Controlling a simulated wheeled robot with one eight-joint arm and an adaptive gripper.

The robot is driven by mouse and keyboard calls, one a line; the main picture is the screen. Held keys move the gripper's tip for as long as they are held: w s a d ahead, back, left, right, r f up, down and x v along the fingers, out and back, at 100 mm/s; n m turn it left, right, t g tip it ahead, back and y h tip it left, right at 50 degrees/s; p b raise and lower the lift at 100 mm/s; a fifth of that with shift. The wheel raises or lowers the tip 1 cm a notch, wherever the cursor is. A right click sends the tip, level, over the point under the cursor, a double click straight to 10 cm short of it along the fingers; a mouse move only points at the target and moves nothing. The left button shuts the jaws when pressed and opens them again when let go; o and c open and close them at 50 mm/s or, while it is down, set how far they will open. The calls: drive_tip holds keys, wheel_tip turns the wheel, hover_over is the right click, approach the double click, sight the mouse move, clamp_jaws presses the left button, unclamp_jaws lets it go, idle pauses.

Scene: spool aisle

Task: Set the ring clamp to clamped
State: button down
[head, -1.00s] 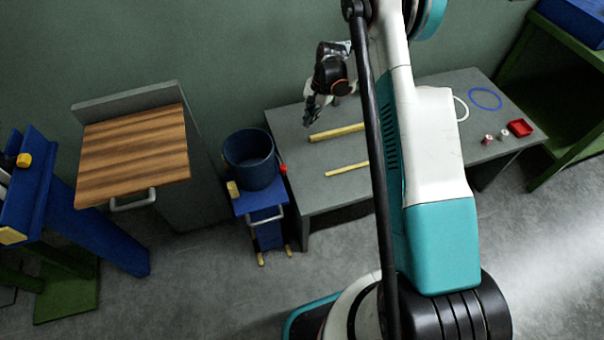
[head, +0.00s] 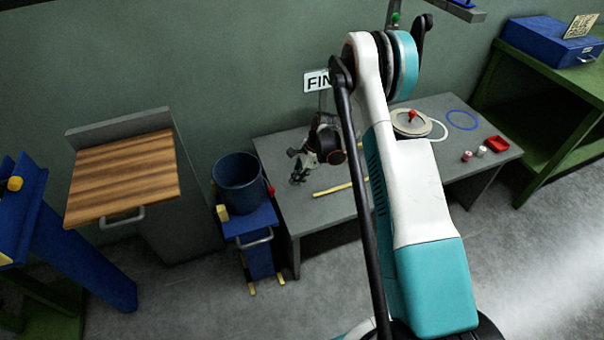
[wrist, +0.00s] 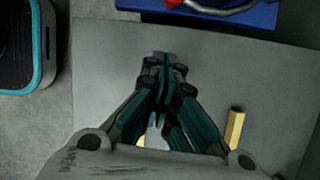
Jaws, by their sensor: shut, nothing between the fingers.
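No part is plainly labelled as the ring clamp, and I cannot tell its state. A round pale disc (head: 411,121) with a red knob lies on the grey table (head: 300,215), partly behind my arm. A blue drum (head: 238,180) stands on a blue stand (head: 259,262) left of the table, with a small red part (head: 270,190) at its side. My gripper (head: 298,172) is shut and empty above the table's left part, right of the drum and apart from it.
Yellow strips lie on the table, one (head: 340,187) partly behind my arm. A white ring (head: 441,131), blue ring (head: 462,120), red tray (head: 497,143) and small spools (head: 467,156) lie at its right. A wood-topped cabinet (head: 125,180) stands left. Floor in front is clear.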

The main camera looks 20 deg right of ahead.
drive_tip(key=shift+b+x, duration=0.3)
drive_tip(key=shift+x, duration=0.85)
drive_tip(key=shift+w+a+b, duration=0.15)
drive_tip(key=shift+a+b, duration=0.3)
drive_tip(key=shift+a, duration=0.75)
drive_tip(key=shift+w+a+r, duration=0.1)
drive_tip(key=shift+a+r, duration=0.1)
drive_tip(key=shift+a, duration=0.5)
drive_tip(key=a, duration=0.1)
drive_tip(key=s+a, duration=0.1)
drive_tip(key=shift+s+a, duration=0.2)
drive_tip(key=shift+a, duration=0.15)
